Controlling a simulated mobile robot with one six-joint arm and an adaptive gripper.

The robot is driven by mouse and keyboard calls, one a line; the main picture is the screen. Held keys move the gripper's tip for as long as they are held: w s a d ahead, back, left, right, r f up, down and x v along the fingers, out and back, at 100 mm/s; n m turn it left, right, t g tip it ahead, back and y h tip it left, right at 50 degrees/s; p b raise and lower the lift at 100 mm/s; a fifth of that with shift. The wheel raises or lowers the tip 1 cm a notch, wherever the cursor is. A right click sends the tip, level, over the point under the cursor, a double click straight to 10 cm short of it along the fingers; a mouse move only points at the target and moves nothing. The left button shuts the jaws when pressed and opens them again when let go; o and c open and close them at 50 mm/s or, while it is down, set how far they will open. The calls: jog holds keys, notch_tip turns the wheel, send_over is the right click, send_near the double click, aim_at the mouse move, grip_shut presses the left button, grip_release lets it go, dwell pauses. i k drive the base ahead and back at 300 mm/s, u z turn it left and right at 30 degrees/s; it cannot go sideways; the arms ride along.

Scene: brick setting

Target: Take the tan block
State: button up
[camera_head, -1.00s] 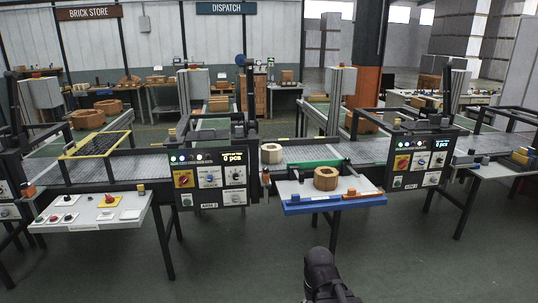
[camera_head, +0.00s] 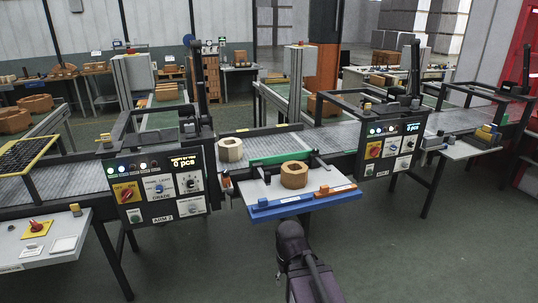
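A pale tan octagonal block (camera_head: 230,150) with a hole in its middle sits at the left end of the conveyor, behind the small table. A darker, orange-brown octagonal block (camera_head: 294,174) with a hole stands on the small grey table with a blue front edge. The frame does not settle which of the two is the tan block; the one on the conveyor is paler. A dark part of my arm rises at the bottom centre, in front of the table. My gripper's fingers do not show.
The small table (camera_head: 262,194) carries blue and orange pieces along its front edge. Control panels (camera_head: 158,187) and (camera_head: 391,149) flank it. A grey side table (camera_head: 40,245) stands at the left. Green floor (camera_head: 420,255) is clear at the front right.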

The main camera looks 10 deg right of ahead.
aim_at(294, 174)
jog(key=z, duration=0.2)
jog(key=i, duration=1.35)
jog(key=z, duration=0.15)
